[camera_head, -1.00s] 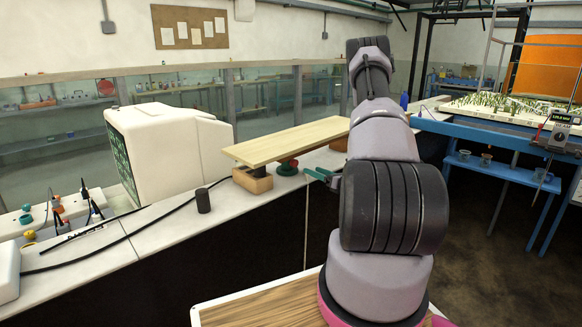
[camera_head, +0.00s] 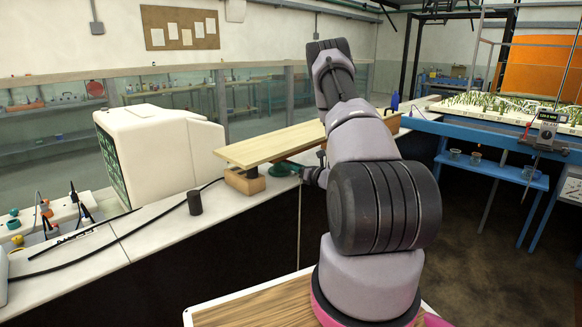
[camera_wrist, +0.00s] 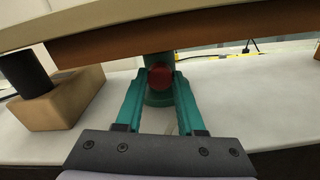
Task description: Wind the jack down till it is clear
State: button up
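The jack (camera_wrist: 158,98) is green with a round red knob (camera_wrist: 160,78) facing me. It stands on the white bench top beneath a long pale wooden plank (camera_head: 270,144). In the wrist view the plank's edge (camera_wrist: 200,32) hides the jack's top, so I cannot tell whether they touch. My gripper (camera_wrist: 160,82) has two teal fingers, spread apart, one on each side of the red knob. I see no clear grip on it.
A wooden block (camera_wrist: 62,100) with a black cylinder (camera_wrist: 25,72) on it stands under the plank's left part. A loose black cylinder (camera_head: 195,202), a cable and a white-cased monitor (camera_head: 165,150) are further left on the bench. The glass flume (camera_head: 180,88) runs behind.

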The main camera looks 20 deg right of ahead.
grip_shut()
jog(key=n, duration=0.3)
jog(key=shift+n, duration=0.4)
jog(key=n, duration=0.3)
jog(key=shift+n, duration=0.3)
jog(key=n, duration=0.4)
jog(key=shift+n, duration=0.3)
jog(key=n, duration=0.4)
jog(key=shift+s+f+n, duration=0.1)
jog(key=shift+n, duration=0.2)
jog(key=n, duration=0.9)
